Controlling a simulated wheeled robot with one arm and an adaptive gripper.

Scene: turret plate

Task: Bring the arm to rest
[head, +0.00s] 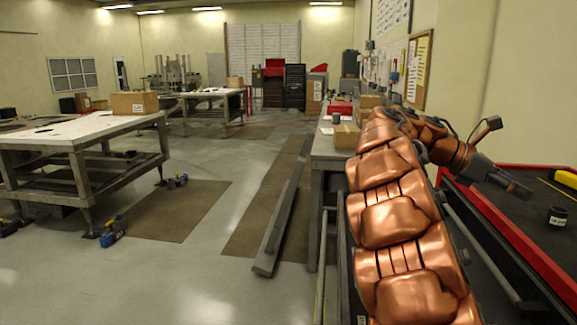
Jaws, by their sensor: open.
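My copper-coloured segmented arm rises from the bottom right of the head view and reaches forward, then bends to the right at its far end. My gripper (520,188) is at the end of it, small and dark, above the dark top of the red-edged bench (500,225). It points right and slightly down. It looks empty, and its jaws are open, though the fingers are small in this view. The height of the gripper over the bench top is hard to tell.
A small dark cup (558,215) stands on the red-edged bench, near a yellow item (566,178). A cardboard box (347,136) sits on the workbench beyond my arm. A white-topped table (75,132) stands at left. Long grey beams (283,215) lie on the floor; the floor left of them is mostly free.

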